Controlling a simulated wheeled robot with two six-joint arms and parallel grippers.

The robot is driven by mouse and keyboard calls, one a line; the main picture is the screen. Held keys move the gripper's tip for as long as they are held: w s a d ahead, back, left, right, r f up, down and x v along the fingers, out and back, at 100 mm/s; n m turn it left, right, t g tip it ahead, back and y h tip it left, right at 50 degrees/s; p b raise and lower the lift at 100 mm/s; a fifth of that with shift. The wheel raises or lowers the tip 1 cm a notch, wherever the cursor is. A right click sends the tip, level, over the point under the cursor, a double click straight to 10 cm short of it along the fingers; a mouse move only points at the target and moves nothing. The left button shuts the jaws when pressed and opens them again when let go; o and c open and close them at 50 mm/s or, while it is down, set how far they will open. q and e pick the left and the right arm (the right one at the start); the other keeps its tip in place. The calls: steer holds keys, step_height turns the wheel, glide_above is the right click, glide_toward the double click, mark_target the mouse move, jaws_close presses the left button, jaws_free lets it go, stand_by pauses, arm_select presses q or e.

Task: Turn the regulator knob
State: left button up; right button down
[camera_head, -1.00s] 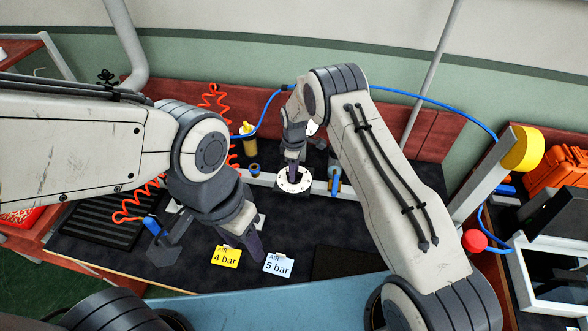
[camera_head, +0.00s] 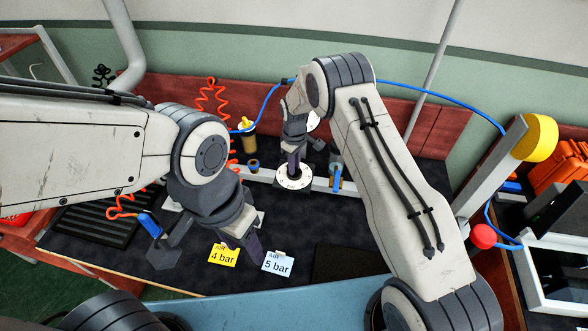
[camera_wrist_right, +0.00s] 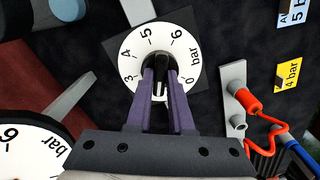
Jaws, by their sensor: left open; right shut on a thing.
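The regulator knob (camera_wrist_right: 160,64) is black and sits at the centre of a white round dial (camera_head: 294,178) with numbers and "bar" on it. My right gripper (camera_wrist_right: 160,75) is shut on the knob, its purple fingers on either side of it. In the head view my right gripper (camera_head: 294,165) reaches down onto the dial. The dial also shows in the right wrist view (camera_wrist_right: 185,35), with 3, 4, 5, 6 and 0 legible. My left gripper (camera_head: 247,245) is open and empty, low above the bench near a yellow "4 bar" card (camera_head: 223,256) and a white "5 bar" card (camera_head: 278,263).
A white gauge (camera_wrist_right: 30,145) shows at the lower left of the right wrist view. A yellow-topped filter (camera_head: 248,138) and a blue-handled valve (camera_head: 336,178) flank the dial. An orange coiled hose (camera_head: 208,100) hangs behind.

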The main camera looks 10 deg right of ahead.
steer(key=m+b, duration=0.2)
steer(key=m, duration=0.1)
steer(key=shift+m, duration=0.4)
steer(key=m+b, duration=0.1)
steer(key=m, duration=0.1)
steer(key=shift+m, duration=0.3)
steer(key=m+b, duration=0.1)
steer(key=m, duration=0.2)
steer(key=shift+m+b, duration=0.4)
steer(key=shift+m, duration=1.2)
steer(key=c, duration=0.8)
jaws_free()
step_height(320, 180, up, 11)
steer(key=b, duration=0.2)
steer(key=shift+f, duration=0.2)
